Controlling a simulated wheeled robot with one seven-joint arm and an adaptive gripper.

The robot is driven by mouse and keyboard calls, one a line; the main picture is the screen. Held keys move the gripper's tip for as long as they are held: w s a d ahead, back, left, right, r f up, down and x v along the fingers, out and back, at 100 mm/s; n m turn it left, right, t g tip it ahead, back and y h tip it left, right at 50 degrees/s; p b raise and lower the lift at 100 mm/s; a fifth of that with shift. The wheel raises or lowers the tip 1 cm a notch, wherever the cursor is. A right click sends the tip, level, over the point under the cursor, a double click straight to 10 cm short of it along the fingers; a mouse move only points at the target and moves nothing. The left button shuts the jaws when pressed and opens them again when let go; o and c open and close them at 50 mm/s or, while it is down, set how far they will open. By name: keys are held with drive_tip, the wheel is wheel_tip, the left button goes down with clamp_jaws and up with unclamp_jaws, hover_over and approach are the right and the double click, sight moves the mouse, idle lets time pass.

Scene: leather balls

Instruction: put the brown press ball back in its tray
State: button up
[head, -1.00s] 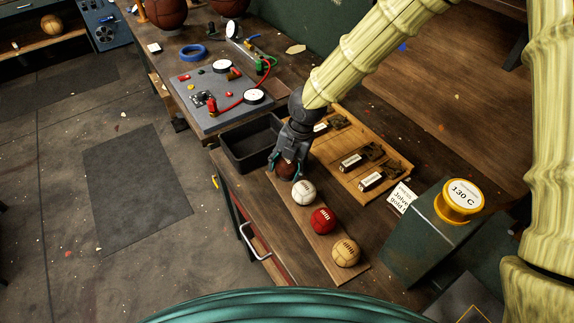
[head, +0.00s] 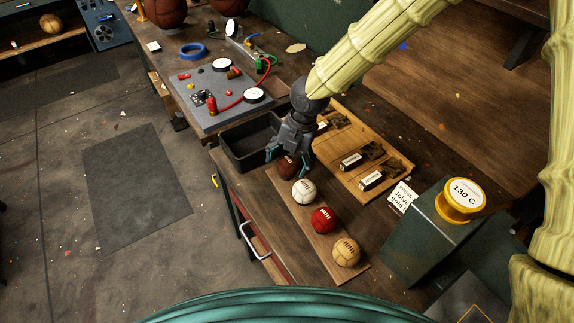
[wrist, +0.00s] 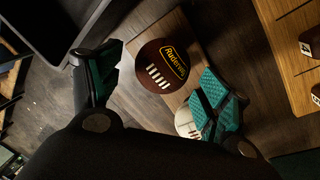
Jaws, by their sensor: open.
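The brown press ball (head: 287,168) sits at the far end of a flat wooden board, beyond a white ball (head: 304,192). In the wrist view the brown ball (wrist: 162,66), with yellow lettering and white lacing, shows between and beyond my spread fingers. My gripper (head: 287,160) is open above the ball, its fingers apart on either side; I see no contact. A black open tray (head: 236,163) stands just left of and behind the ball and looks empty. Its edge shows in the wrist view (wrist: 88,38).
A red ball (head: 323,220) and a tan ball (head: 346,252) sit nearer on the board (head: 300,212). A wooden rack (head: 395,160) lies to the right. A grey panel with gauges (head: 190,95) is behind the tray. A green box (head: 425,235) stands front right.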

sight(296, 164)
drive_tip(key=b+v, duration=0.1)
drive_tip(key=v, duration=0.8)
drive_tip(key=shift+r, duration=0.4)
drive_tip(key=shift+d, duration=0.1)
